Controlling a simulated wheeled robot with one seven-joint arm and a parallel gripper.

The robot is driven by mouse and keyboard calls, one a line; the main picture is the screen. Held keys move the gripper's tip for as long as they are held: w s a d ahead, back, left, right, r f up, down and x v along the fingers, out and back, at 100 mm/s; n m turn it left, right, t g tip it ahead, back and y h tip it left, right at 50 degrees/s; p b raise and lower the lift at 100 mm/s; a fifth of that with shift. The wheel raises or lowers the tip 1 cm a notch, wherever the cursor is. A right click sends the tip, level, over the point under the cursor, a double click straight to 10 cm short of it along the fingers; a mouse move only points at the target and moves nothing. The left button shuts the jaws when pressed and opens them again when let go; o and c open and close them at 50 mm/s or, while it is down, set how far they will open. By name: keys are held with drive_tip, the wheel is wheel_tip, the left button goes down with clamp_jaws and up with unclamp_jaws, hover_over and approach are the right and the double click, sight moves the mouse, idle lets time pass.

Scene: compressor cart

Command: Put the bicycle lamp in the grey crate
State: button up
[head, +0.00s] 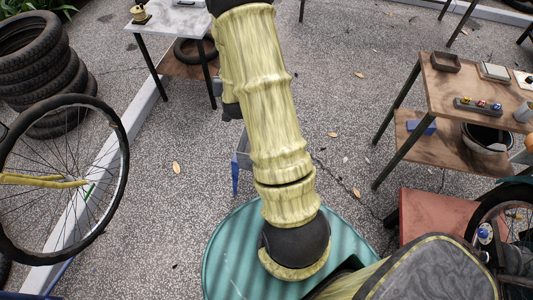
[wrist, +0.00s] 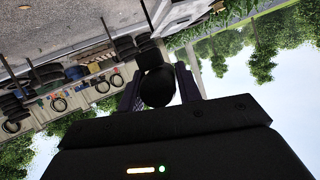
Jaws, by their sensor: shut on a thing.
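In the wrist view my gripper (wrist: 158,88) is shut on a dark, rounded thing (wrist: 157,86), which looks like the bicycle lamp. It sits between the two dark purple fingers, seen against the far background, clear of any surface. In the head view my arm covers the middle of the picture and the fingers and lamp cannot be made out.
A teal round top (head: 225,250) is close below my arm. A wooden two-tier table (head: 440,85) with small items stands right, above a red surface (head: 430,205). A pale-topped table (head: 175,20) is at the back. A bicycle wheel (head: 120,180) and stacked tyres (head: 35,60) are left.

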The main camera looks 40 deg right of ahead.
drive_tip(key=s+d+f+m+g+h+b, duration=0.2)
drive_tip(key=s+d+f+m+b, duration=0.1)
drive_tip(key=f+b, duration=0.5)
drive_tip(key=s+d+f+m+g+h+b, duration=0.2)
drive_tip(key=d+f+b, duration=0.3)
drive_tip(key=f+b, duration=0.4)
drive_tip(key=s+d+f+m+g+h+b, duration=0.3)
drive_tip(key=f+b, duration=0.5)
drive_tip(key=b, duration=0.7)
drive_tip(key=shift+s+d+f+m+g, duration=0.3)
drive_tip(key=shift+s+d+f+m, duration=0.15)
drive_tip(key=shift+s+d, duration=0.4)
drive_tip(key=shift+w+d+r, duration=0.1)
drive_tip(key=shift+f+b, duration=1.5)
drive_tip(key=shift+f, duration=1.05)
drive_tip(key=shift+f+b, duration=1.35)
drive_tip(key=shift+f, duration=1.15)
drive_tip(key=shift+f+b, duration=0.45)
drive_tip(key=shift+f, duration=0.2)
